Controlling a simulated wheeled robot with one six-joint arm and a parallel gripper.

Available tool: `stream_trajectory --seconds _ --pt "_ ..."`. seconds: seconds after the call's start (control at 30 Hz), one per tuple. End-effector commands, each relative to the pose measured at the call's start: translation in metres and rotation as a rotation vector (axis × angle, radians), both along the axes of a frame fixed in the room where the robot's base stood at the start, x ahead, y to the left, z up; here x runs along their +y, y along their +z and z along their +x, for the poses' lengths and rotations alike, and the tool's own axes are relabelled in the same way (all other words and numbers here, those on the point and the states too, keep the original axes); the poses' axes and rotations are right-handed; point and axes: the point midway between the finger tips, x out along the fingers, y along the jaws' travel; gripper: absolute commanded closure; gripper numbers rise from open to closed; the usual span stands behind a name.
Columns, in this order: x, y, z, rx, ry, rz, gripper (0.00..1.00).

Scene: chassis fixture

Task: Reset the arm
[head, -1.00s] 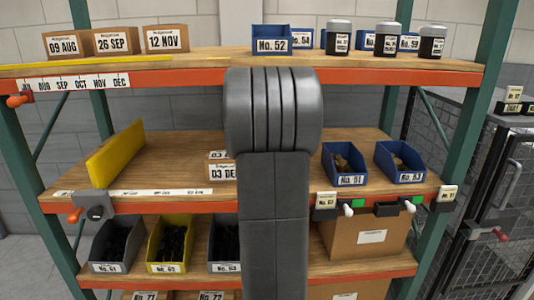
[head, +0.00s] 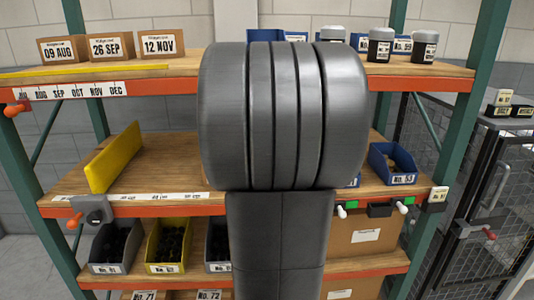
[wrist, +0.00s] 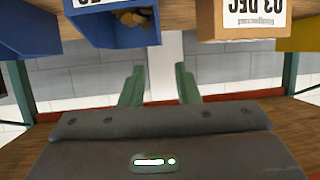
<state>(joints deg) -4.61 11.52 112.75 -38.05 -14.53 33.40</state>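My gripper (wrist: 159,86) shows in the wrist view as two green fingers standing apart with nothing between them. In the head view it is hidden behind my large grey arm links, which fill the middle of the picture. In the wrist view, which looks upside down, a blue bin (wrist: 125,25) with small tan pieces and a box labelled 03 DEC (wrist: 240,22) lie past the fingers, on the wooden shelf. The fingers appear clear of both.
The top shelf (head: 190,64) holds date boxes (head: 110,48) and dark jars with grey lids (head: 381,45). The middle shelf holds a yellow panel (head: 114,157) and a blue bin (head: 392,164). Lower bins (head: 168,245) stand below. A wire cage (head: 460,170) is at right.

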Motion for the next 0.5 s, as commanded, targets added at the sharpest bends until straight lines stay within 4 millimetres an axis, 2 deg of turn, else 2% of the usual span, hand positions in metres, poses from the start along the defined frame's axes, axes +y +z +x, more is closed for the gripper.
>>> stream_trajectory --seconds 0.2,0.5 --pt "-0.0029 0.0047 -0.0115 0.0 0.0 0.001 0.71" --pt "-0.0029 0.0042 -0.0115 0.001 0.0 0.001 0.71"
